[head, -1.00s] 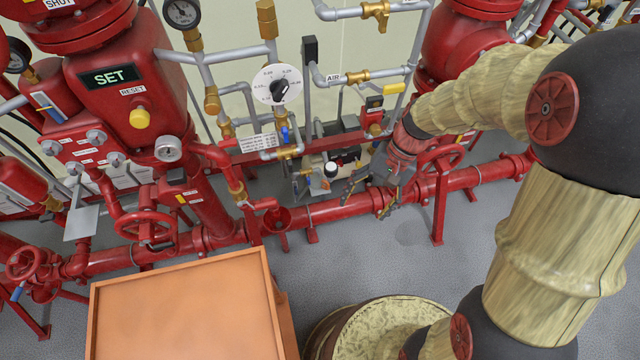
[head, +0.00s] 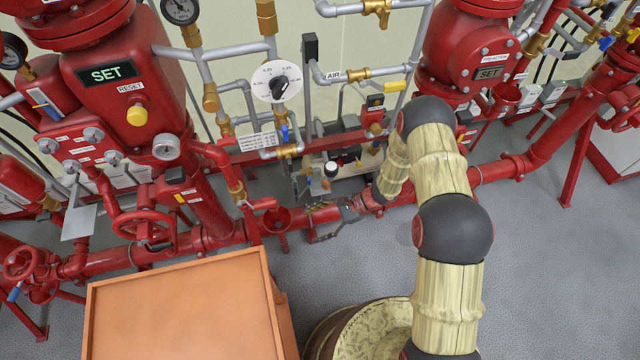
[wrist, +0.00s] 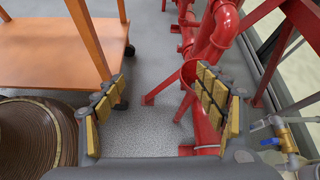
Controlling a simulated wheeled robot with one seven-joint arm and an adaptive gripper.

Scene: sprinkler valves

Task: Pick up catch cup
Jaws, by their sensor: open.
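A small red funnel-shaped cup (head: 277,217), which I take for the catch cup, stands low in front of the red piping in the head view, left of my gripper (head: 328,222). In the wrist view a red cup-like rim (wrist: 187,72) shows just beyond the fingers, partly hidden by the right finger. My gripper (wrist: 162,98) is open, with padded fingers wide apart and nothing between them. In the head view its fingers point left towards the cup, apart from it. I cannot tell the exact gap.
A thick red horizontal pipe (head: 495,172) runs behind the gripper, with red supports to the floor. An orange wheeled table (head: 180,310) stands at the front left. Valves and grey tubing (head: 290,150) crowd the space behind. Grey floor (wrist: 145,130) is clear below the fingers.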

